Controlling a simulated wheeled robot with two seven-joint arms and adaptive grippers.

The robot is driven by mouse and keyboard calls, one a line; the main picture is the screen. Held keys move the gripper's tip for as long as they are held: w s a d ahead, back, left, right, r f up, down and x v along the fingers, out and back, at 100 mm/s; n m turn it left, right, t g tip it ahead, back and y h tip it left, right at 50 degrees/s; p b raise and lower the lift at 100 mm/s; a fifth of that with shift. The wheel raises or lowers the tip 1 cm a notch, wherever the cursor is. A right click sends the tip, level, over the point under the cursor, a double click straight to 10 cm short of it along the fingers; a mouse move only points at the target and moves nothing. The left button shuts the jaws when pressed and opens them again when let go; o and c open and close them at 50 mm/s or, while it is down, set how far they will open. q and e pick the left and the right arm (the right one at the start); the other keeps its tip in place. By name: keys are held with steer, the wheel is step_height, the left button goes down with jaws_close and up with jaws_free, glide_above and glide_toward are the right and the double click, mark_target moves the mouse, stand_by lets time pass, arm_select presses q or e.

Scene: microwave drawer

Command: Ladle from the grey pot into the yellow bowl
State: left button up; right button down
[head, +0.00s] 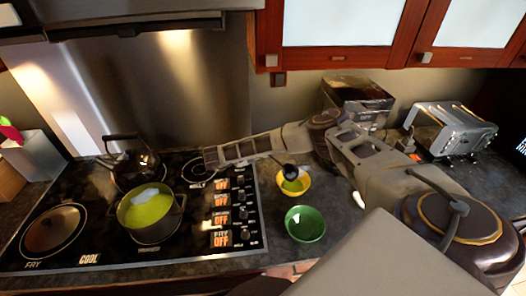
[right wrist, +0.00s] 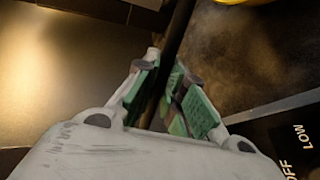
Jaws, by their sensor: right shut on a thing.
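The grey pot (head: 177,218) sits on the stove and holds a yellow-green content with a pale patch. The small yellow bowl (head: 306,190) stands on the counter right of the stove, with green showing inside. The dark ladle's head (head: 290,171) is at the bowl's far rim; whether it touches is unclear. The yellow bowl's edge also shows in the right wrist view (right wrist: 243,2). My right gripper (right wrist: 163,85) is shut on the dark ladle handle (right wrist: 180,30). In the head view my right arm hides most of the handle. My left gripper is not in view.
A green bowl (head: 305,223) stands just in front of the yellow bowl. A toaster (head: 452,130) and a dark box (head: 358,98) stand at the back right.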

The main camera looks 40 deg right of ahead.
steer(key=shift+a+f+h, duration=0.1)
steer(key=shift+f+h, duration=0.1)
steer(key=shift+h, duration=0.6)
steer(key=shift+f+h, duration=0.2)
steer(key=shift+h, duration=0.6)
steer(key=shift+r, duration=0.1)
stand_by(1.1)
steer(key=shift+r+y, duration=0.15)
steer(key=shift+y, duration=0.75)
steer(key=shift+r+y, duration=0.15)
steer(key=shift+y, duration=0.75)
steer(key=shift+r+y, duration=0.2)
steer(key=shift+y, duration=1.05)
steer(key=shift+r+y, duration=0.15)
steer(key=shift+y, duration=1.1)
steer(key=y, duration=0.3)
steer(key=r+y, duration=0.1)
steer(key=y, duration=0.2)
steer(key=shift+r+y, duration=0.1)
steer(key=shift+y, duration=0.3)
steer(key=shift+w+r+y, duration=0.2)
steer(key=shift+r+y, duration=0.15)
steer(key=shift+y, duration=0.55)
steer(key=shift+f+b, duration=0.25)
steer(key=shift+b, duration=0.05)
